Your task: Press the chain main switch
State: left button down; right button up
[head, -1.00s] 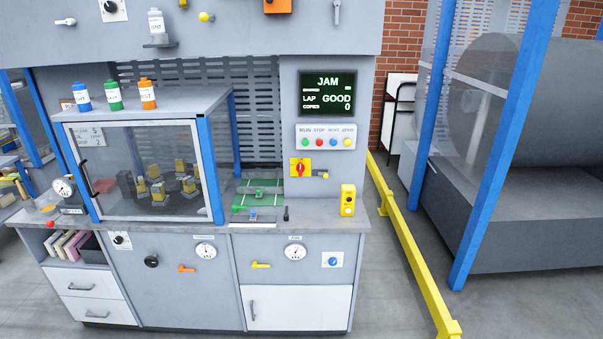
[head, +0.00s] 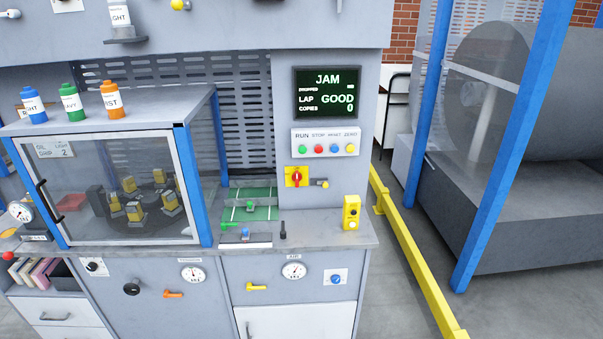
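A red rotary switch (head: 297,177) on a yellow plate sits on the grey panel below the row of coloured buttons; it looks like a main switch, but I can read no chain label on it. A yellow box with round buttons (head: 351,213) stands on the counter at the right. A blue round knob (head: 336,279) on a white plate is on the lower front. Neither of my grippers is in view.
The display (head: 327,92) reads JAM, LAP GOOD, COPIES 0. A glass-fronted cabinet (head: 110,190) stands on the left of the counter, with blue, green and orange bottles (head: 70,102) on top. A yellow floor rail (head: 410,255) runs along the right. The counter front edge is mostly clear.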

aim_at(296, 177)
jog(key=i+j+z, duration=0.3)
jog(key=i+j, duration=0.45)
jog(key=i, duration=0.15)
